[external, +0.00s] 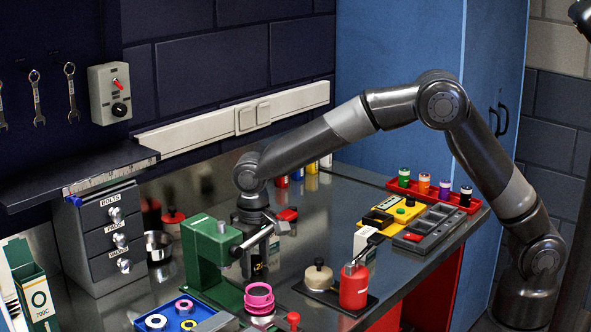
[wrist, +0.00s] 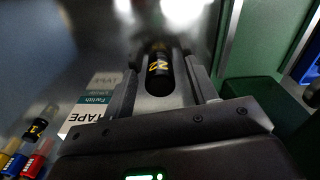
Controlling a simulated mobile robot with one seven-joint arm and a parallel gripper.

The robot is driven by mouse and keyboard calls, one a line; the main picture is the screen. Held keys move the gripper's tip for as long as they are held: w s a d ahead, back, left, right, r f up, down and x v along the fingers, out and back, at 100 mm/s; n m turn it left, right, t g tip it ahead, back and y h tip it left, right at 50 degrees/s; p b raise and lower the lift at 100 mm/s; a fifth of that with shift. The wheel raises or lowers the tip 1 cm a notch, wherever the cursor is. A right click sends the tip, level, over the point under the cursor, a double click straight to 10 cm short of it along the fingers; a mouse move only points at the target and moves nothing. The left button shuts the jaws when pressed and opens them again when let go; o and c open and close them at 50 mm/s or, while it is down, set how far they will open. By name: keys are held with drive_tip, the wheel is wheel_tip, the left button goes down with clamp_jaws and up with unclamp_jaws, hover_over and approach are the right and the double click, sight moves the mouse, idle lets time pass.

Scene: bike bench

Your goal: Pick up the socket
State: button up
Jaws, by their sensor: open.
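A black socket (wrist: 159,70) with a yellow "22" on it stands between the fingers of my gripper (wrist: 163,85) in the wrist view. My gripper is open, with one finger on each side of the socket; I cannot tell whether either finger touches it. In the external view, my gripper (external: 262,228) points down behind the green press, and the socket (external: 259,266) shows partly below it, its lower part hidden by the press.
The green press (external: 205,255) stands close at the gripper's side. A pink spool (external: 259,298) and a red can (external: 354,286) are in front. A tape box (wrist: 82,122) and several small coloured cylinders (wrist: 38,152) are left in the wrist view. Drawers (external: 105,240) stand at left.

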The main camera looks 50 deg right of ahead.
drive_tip(key=c, duration=1.1)
drive_tip(key=shift+r, duration=0.1)
